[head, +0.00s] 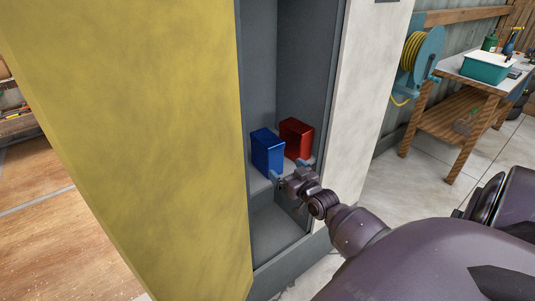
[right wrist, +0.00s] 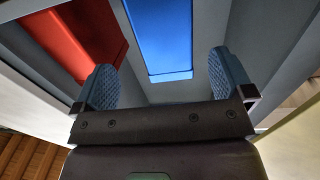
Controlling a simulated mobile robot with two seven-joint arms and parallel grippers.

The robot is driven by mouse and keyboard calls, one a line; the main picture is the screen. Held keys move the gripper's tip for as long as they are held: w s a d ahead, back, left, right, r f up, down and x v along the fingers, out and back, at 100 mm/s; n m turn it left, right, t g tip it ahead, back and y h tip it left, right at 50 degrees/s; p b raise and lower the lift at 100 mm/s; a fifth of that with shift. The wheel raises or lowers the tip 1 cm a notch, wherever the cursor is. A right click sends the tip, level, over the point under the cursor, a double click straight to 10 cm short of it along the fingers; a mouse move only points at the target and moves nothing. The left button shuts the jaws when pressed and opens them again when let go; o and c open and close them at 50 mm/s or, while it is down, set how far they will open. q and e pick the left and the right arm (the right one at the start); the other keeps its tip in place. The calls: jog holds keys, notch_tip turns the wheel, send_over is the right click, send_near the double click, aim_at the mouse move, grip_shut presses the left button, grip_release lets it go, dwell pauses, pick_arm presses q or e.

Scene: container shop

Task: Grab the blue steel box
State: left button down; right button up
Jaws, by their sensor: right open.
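The blue steel box (head: 267,152) stands upright on a grey shelf inside the locker. In the right wrist view the blue box (right wrist: 160,35) is ahead of and between the two finger pads, with a gap before them. My right gripper (head: 291,172) is open and empty in front of the box, at the shelf's front edge. It also shows in the right wrist view (right wrist: 165,88). My left gripper is in neither view.
A red box (head: 297,138) stands on the same shelf, just right of the blue one. A yellow locker door or panel (head: 130,140) fills the left. The white locker side (head: 365,80) bounds the right. A workbench (head: 470,90) with a teal tub (head: 487,68) stands at the far right.

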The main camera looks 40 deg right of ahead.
aim_at(277, 163)
jog(key=w, duration=0.3)
jog(key=shift+w+d+f, duration=0.1)
jog(key=shift+w+d, duration=0.1)
jog(key=shift+w, duration=0.7)
jog(key=w, duration=0.2)
jog(key=w+b, duration=0.1)
jog(key=shift+w+d+f, duration=0.15)
jog(key=shift+d+f, duration=0.05)
jog(key=shift+f, duration=0.1)
jog(key=shift+w+d, duration=0.1)
jog(key=shift+w, duration=0.35)
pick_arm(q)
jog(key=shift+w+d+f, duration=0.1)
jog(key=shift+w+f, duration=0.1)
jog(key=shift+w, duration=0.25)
pick_arm(e)
jog(key=shift+r, duration=0.1)
jog(key=c, duration=1.4)
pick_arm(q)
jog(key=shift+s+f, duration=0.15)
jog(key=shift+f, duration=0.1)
